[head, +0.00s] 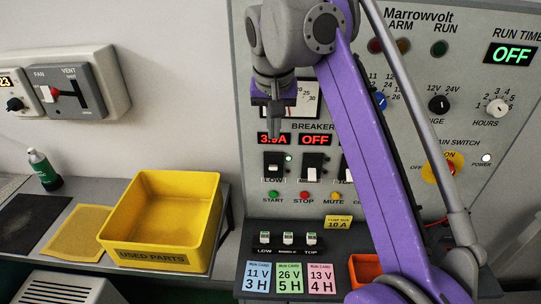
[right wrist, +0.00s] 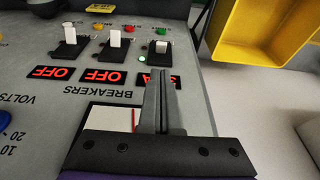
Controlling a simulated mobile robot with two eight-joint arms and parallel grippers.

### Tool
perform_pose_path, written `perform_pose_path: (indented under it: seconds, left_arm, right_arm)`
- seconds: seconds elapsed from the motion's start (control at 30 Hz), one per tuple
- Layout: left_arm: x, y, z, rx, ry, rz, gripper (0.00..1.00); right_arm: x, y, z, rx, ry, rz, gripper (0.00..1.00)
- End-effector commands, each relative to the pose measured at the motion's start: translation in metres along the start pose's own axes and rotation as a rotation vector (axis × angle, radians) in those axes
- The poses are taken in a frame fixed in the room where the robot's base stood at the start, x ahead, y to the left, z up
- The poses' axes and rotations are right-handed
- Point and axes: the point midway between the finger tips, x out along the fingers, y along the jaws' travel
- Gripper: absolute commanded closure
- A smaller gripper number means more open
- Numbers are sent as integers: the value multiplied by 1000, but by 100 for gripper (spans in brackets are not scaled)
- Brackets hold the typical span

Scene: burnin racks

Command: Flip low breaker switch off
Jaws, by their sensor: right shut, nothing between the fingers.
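The low breaker switch (head: 273,166) is the leftmost of three in the head view's breaker row. A green light beside it is lit, and its red display (head: 266,139) shows a current reading. In the right wrist view its short white lever (right wrist: 161,47) stands just beyond my fingertips. My right gripper (head: 275,134) is shut and empty, pointing down in front of the display just above the switch. In the wrist view its closed fingers (right wrist: 161,76) partly cover that display. I cannot tell whether they touch the panel. My left gripper is not in view.
The middle breaker (head: 313,167) stands close to the right, its display reading OFF. My purple right arm crosses the panel and partly hides the top breaker, which shows in the wrist view (right wrist: 70,42). A yellow used-parts bin (head: 160,257) stands at lower left.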

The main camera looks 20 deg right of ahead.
Motion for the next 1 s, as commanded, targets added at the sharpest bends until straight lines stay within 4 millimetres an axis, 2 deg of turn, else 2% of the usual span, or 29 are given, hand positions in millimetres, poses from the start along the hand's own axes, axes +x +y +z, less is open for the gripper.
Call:
perform_pose_path:
  seconds: [0.2,0.33,0.73,0.9,1.0]
  left_arm:
    - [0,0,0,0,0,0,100]
    - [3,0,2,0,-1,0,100]
    - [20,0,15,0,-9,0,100]
    - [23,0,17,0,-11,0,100]
    - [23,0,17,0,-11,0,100]
  right_arm:
    - [0,0,0,-1,0,0,100]
    - [8,0,0,-1,0,0,100]
    - [77,0,1,0,0,0,100]
    - [95,0,0,-1,1,-1,100]
    - [99,0,0,-1,1,-1,100]
